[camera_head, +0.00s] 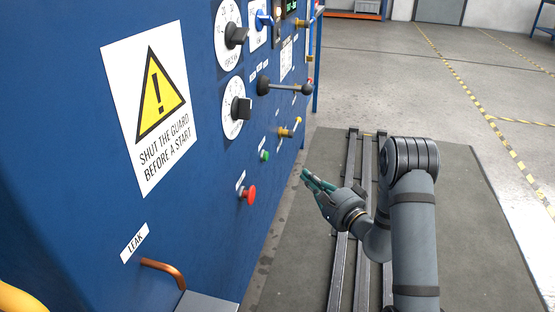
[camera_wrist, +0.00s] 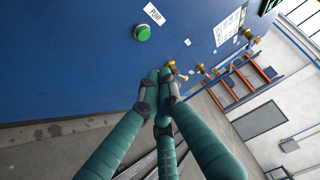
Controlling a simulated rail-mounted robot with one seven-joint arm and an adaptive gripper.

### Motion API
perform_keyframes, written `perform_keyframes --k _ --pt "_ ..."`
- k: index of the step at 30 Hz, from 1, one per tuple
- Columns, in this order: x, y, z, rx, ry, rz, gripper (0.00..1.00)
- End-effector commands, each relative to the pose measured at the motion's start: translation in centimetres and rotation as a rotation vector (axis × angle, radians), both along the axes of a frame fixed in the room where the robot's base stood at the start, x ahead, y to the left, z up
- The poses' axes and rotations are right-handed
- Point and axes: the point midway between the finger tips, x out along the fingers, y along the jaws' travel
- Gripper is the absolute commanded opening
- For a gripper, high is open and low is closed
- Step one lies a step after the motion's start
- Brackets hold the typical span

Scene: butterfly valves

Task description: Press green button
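The green button (camera_head: 264,155) is a small round knob on the blue panel (camera_head: 75,110), above and to the right of a red button (camera_head: 248,194). In the wrist view the green button (camera_wrist: 142,33) shows at the upper left, near a white label. My gripper (camera_head: 306,177) is to the right of the buttons in the head view, with its fingers pointing toward the panel. In the wrist view the green fingers of my gripper (camera_wrist: 160,76) come together at their tips, with nothing seen between them. The tips are apart from the green button.
Black dials (camera_head: 236,36), a black lever (camera_head: 285,88) and brass valves (camera_head: 289,131) stick out of the panel above the buttons. A copper pipe (camera_head: 163,268) juts out at lower left. Dark rails (camera_head: 345,240) run along the floor mat. The floor to the right is open.

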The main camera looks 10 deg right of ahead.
Motion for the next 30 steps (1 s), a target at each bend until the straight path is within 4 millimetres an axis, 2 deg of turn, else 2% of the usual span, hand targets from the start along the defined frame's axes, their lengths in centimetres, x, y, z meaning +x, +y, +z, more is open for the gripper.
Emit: perform_keyframes --k 9,14,17,27,30 --pt "0.0 0.1 0.0 -0.003 -0.001 0.002 0.00" --pt "0.9 0.5 0.0 -0.003 -0.002 0.005 0.00" --pt "2.3 1.0 0.1 -0.004 -0.004 0.006 0.00" --pt "8.9 3.4 -0.1 -0.004 -0.004 0.005 0.00" --pt "9.9 4.7 -0.2 -0.003 -0.001 0.007 0.00"
